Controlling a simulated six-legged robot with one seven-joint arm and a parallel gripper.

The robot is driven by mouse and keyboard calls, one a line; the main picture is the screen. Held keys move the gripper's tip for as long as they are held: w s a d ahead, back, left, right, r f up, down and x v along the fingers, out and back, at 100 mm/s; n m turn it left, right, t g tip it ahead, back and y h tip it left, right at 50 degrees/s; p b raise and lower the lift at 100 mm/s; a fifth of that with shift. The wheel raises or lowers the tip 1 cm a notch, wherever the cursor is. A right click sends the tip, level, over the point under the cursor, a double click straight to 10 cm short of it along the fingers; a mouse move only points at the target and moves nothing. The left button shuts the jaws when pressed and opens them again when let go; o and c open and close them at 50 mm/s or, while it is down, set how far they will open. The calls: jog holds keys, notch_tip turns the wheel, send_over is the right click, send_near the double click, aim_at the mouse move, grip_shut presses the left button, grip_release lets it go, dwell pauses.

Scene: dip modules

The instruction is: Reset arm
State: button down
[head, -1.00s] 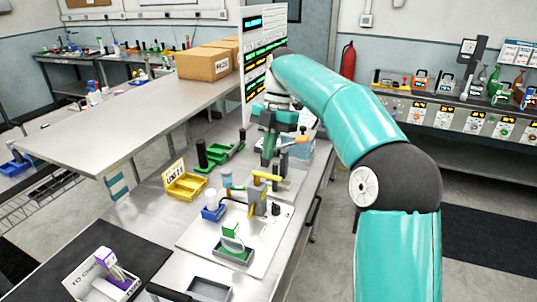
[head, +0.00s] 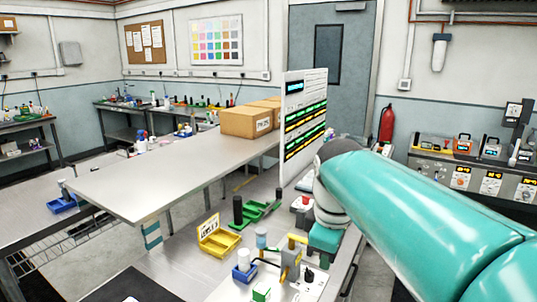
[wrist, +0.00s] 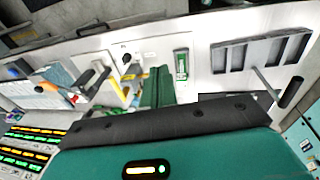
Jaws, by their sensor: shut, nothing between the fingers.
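My teal arm reaches in from the right of the head view, its wrist over the far right end of the steel workbench. My gripper shows in the wrist view (wrist: 163,85) as narrow dark green fingers beyond the black edge of its teal housing. The fingers are together, with nothing held. In the head view the fingertips cannot be made out behind and below the teal wrist.
A yellow bin (head: 218,243), green holders (head: 254,213) and a blue bin (head: 244,273) stand on the bench left of my arm. A raised shelf (head: 165,180) carries cardboard boxes (head: 246,122). An upright display board (head: 303,125) stands close by my wrist.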

jog(key=s+d+f+m+t, duration=0.1)
jog(key=s+d+f+m, duration=0.1)
jog(key=s+f+m, duration=0.2)
jog(key=s+d+f+m+t, duration=0.2)
jog(key=s+f+m, duration=0.2)
jog(key=s+m, duration=0.4)
jog(key=shift+s+d+t, duration=0.3)
jog(key=shift+s, duration=0.45)
